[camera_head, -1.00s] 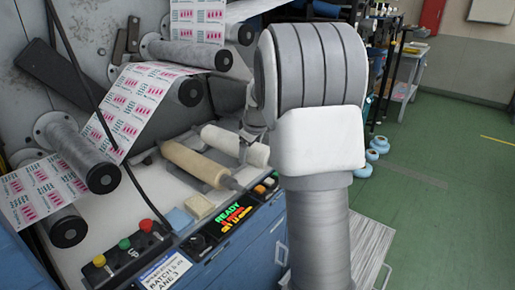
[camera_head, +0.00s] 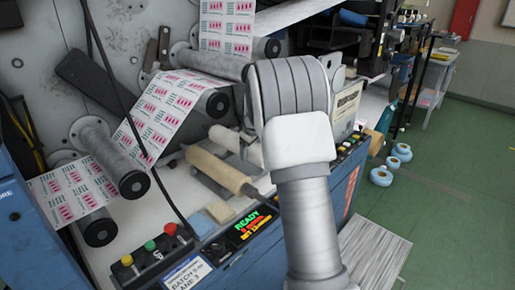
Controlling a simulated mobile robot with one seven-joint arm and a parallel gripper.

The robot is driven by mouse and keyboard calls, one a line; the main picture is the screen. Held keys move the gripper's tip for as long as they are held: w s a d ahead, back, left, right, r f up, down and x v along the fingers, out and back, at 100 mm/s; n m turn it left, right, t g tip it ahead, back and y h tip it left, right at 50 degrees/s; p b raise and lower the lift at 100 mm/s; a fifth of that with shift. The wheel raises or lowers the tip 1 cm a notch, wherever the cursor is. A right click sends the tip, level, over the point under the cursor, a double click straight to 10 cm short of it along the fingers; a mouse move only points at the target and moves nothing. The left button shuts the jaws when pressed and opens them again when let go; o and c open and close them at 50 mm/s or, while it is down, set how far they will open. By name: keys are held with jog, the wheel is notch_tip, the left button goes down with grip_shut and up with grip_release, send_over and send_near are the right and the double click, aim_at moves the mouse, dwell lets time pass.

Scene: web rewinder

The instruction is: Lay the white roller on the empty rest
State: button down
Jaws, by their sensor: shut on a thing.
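The white roller (camera_head: 225,138) is a pale cylinder in the middle of the view, beside and behind the tan roller (camera_head: 217,169), which lies on a grey rest. My gripper (camera_head: 244,147) is mostly hidden behind my own wrist; a small grey part of it shows at the white roller, and it is shut on that roller. The white roller's right end is partly covered by my arm. I cannot tell whether it touches a support below. An empty rest cannot be made out clearly.
Web rollers with a printed label web (camera_head: 160,110) stand at the left and back. A control panel with coloured buttons (camera_head: 150,245) and a lit READY display (camera_head: 250,228) lines the front edge. Blue rolls (camera_head: 390,170) lie on the green floor at right, where there is free room.

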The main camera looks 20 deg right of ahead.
jog(key=shift+w+f+b, duration=0.15)
jog(key=shift+f+b, duration=1.55)
jog(key=shift+f, duration=0.45)
grip_release()
jog(key=shift+f, duration=0.1)
jog(key=shift+a+f, duration=0.1)
jog(key=shift+f, duration=0.05)
jog(key=p+v, duration=0.2)
jog(key=v, duration=1.5)
jog(key=shift+r, duration=0.3)
jog(key=shift+s+r, duration=0.1)
jog(key=shift+s, duration=0.1)
jog(key=s+a+r+m+y+p, duration=0.15)
jog(key=s+a+r+p, duration=0.35)
jog(key=s, duration=0.6)
jog(key=s+a+r+m+p, duration=0.2)
jog(key=s+a+r, duration=0.45)
jog(key=s, duration=0.55)
jog(key=s+a+f+m+p, duration=0.1)
jog(key=s+a+f+p, duration=0.1)
jog(key=s, duration=0.7)
jog(key=shift+s+a+f+m+p, duration=0.2)
jog(key=shift+s+a+m+p, duration=0.05)
jog(key=shift+a+m+p, duration=0.1)
